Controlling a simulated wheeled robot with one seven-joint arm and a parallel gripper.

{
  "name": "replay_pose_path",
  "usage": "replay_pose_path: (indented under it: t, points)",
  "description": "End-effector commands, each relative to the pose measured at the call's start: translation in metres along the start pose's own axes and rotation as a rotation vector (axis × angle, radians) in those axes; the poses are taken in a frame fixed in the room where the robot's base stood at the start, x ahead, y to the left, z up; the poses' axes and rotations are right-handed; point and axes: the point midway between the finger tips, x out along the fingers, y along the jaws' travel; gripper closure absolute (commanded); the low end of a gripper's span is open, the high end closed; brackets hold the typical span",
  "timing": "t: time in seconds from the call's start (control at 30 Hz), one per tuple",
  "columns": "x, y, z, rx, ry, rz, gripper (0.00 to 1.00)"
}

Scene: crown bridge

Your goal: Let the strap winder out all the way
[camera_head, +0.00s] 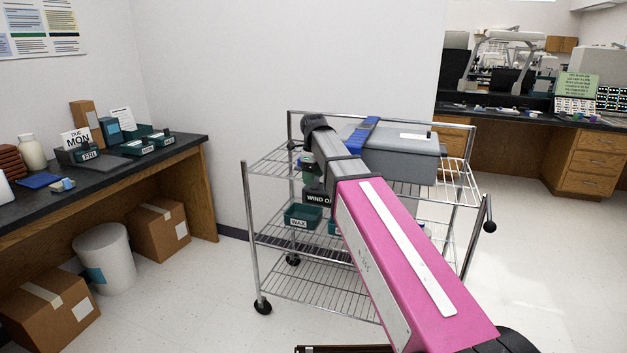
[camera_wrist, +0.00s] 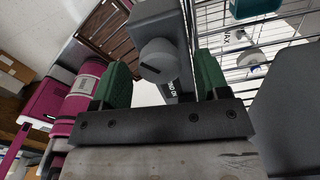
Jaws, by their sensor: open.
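The strap winder, a grey housing with a round grey knob (camera_wrist: 160,58), shows in the wrist view between and beyond my green fingers. The knob has a slot-like mark on its face. My gripper (camera_wrist: 160,78) is open, with a gap visible on both sides of the knob; I cannot tell how far the fingertips are from it in depth. In the head view my arm hides the winder, and a dark "WIND O…" sign (camera_head: 317,198) is partly covered. A blue strap (camera_head: 363,134) lies over a grey lidded case (camera_head: 400,155) on the cart.
The wire cart (camera_head: 318,285) stands on casters. Its middle shelf holds a green "WAX" bin (camera_head: 302,216). A bench (camera_head: 180,150) with bins stands at left, with cartons (camera_head: 160,228) and a white drum (camera_head: 103,258) below. Open floor (camera_head: 545,270) lies to the right.

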Motion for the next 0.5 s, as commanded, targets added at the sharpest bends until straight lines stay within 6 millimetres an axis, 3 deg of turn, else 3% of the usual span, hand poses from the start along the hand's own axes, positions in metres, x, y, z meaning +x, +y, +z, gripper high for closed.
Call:
replay_pose_path:
  t: [0.2, 0.5]
  points:
    - [0.0138, 0.0002, -0.0002, 0.000, 0.001, 0.001, 0.32]
    - [0.0152, 0.0000, 0.0000, 0.000, 0.000, 0.000, 0.32]
